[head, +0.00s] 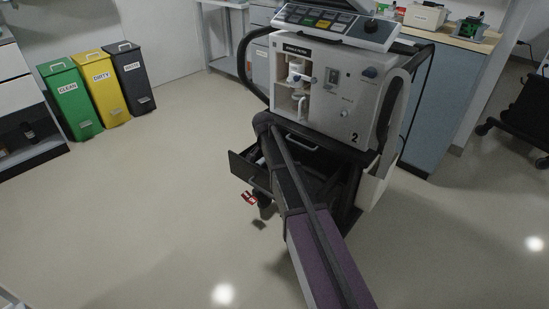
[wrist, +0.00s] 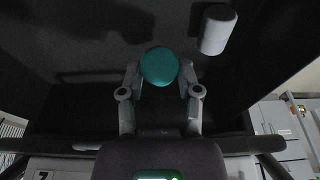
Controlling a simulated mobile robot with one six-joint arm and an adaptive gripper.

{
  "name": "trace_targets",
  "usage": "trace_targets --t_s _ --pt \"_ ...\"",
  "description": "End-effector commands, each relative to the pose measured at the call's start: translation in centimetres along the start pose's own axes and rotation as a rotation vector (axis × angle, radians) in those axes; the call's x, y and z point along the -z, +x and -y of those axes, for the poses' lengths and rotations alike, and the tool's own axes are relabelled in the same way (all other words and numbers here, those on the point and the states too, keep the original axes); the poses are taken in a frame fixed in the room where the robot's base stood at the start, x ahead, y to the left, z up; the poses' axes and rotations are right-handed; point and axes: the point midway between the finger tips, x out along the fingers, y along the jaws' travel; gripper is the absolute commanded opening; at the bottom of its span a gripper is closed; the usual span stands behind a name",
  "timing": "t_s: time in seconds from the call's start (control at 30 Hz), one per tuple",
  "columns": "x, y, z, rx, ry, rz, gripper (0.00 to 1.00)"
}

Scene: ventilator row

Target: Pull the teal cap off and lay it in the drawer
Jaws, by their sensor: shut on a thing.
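The teal cap (wrist: 158,66) is a rounded piece between the fingertips of my gripper (wrist: 160,78) in the wrist view. My gripper is shut on it. Behind the cap lies the dark inside of the open drawer (wrist: 75,65), with shadows across it. Whether the cap touches the drawer floor cannot be told. In the head view the open drawer (head: 249,172) sticks out to the left under the ventilator. My arm crosses in front of the drawer and hides part of it, and I cannot make out the cap or my gripper there.
A white cylinder (wrist: 218,30) lies in the drawer, right of the cap in the wrist view. The grey ventilator (head: 335,85) marked 2 stands above the drawer. Green (head: 72,98), yellow (head: 102,88) and dark (head: 131,77) bins stand at the left.

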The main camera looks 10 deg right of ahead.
Motion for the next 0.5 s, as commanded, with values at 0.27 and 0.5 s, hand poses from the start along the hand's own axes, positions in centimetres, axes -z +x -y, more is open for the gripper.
trace_targets --t_s 0.27,0.5 --pt "-0.6 2.2 0.0 0.000 0.000 0.000 0.00" --pt "-0.8 3.0 0.0 0.000 -0.001 0.000 0.00"
